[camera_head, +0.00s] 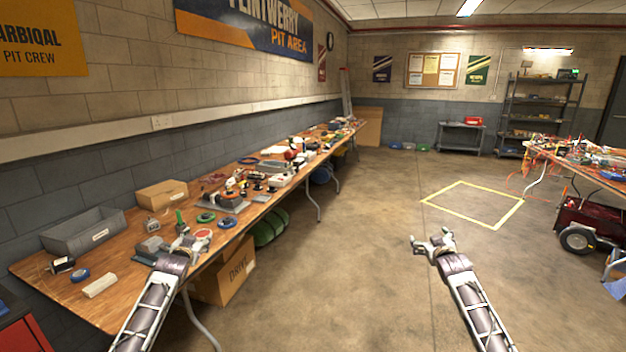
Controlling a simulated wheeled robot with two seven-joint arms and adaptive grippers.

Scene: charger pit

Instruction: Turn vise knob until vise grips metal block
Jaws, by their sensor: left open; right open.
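A grey metal object (151,245), possibly the vise, sits on the wooden workbench (115,252) just left of my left gripper (187,243). It is small and partly hidden by the gripper and arm. I cannot make out its knob, its jaws or a metal block for certain. My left gripper is open and appears to be over the bench's front edge; whether it touches anything is unclear. My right gripper (431,241) is open and empty over the bare floor, well right of the bench.
A grey bin (84,232), a cardboard box (162,194), tape rolls and many tools crowd the bench. A carton (224,275) and bench legs stand below. A second table (580,158) and wheeled machine (590,222) stand right. The middle floor is clear.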

